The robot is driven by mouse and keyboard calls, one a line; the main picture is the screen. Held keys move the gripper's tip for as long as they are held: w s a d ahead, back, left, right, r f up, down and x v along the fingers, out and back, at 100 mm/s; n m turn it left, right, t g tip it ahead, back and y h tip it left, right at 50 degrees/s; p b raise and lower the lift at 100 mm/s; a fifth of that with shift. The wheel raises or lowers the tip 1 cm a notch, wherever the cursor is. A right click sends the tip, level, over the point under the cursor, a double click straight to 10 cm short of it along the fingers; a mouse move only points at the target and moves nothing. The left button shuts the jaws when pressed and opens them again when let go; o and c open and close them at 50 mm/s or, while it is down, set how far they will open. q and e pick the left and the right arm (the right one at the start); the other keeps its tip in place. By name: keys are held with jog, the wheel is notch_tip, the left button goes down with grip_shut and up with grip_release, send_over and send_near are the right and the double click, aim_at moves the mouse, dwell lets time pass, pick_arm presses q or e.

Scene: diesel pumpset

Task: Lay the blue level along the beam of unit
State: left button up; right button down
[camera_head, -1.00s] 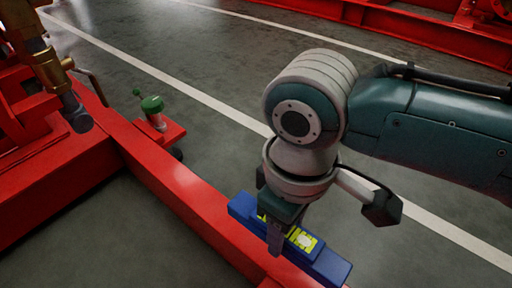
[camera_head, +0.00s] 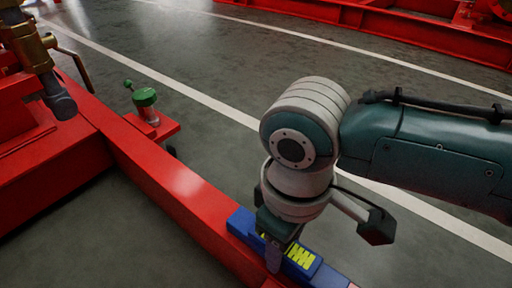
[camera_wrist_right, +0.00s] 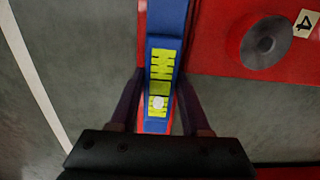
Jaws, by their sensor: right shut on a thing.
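The blue level (camera_head: 240,220) has yellow markings and runs lengthwise along the red beam (camera_head: 175,180) in the head view. Whether it touches the beam's top or is slightly above it, I cannot tell. My right gripper (camera_head: 274,262) points down and is shut on the level's middle. In the right wrist view the level (camera_wrist_right: 166,20) runs up the picture between the two fingers of my right gripper (camera_wrist_right: 161,78). Red metal (camera_wrist_right: 218,50) shows to its right, with grey floor to its left. My left gripper is not in view.
A green-topped fitting (camera_head: 145,100) stands on a red bracket off the beam. Brass and dark piping (camera_head: 40,65) is at the upper left. Open floor lies beyond the beam.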

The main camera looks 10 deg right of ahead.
jog(key=shift+c, duration=1.8)
grip_release()
jog(key=shift+f, duration=0.1)
notch_tip(320, 180, up, 12)
jog(key=r+p, duration=0.1)
jog(key=p, duration=0.9)
jog(key=s+a+r+m+t+y, duration=0.1)
jog(key=s+a+y, duration=0.2)
jog(key=s+a, duration=0.15)
jog(key=s+d+r+m+t+h, duration=0.1)
jog(key=s+d+r+m, duration=0.1)
jog(key=s+d, duration=0.2)
jog(key=s+d+r+m+t+h, duration=0.1)
jog(key=s+d+r+m, duration=0.1)
jog(key=d, duration=0.8)
jog(key=shift+s+r+m+t+h, duration=0.3)
jog(key=shift+s+r+h, duration=0.1)
jog(key=shift+s, duration=0.45)
jog(key=shift+a, duration=0.1)
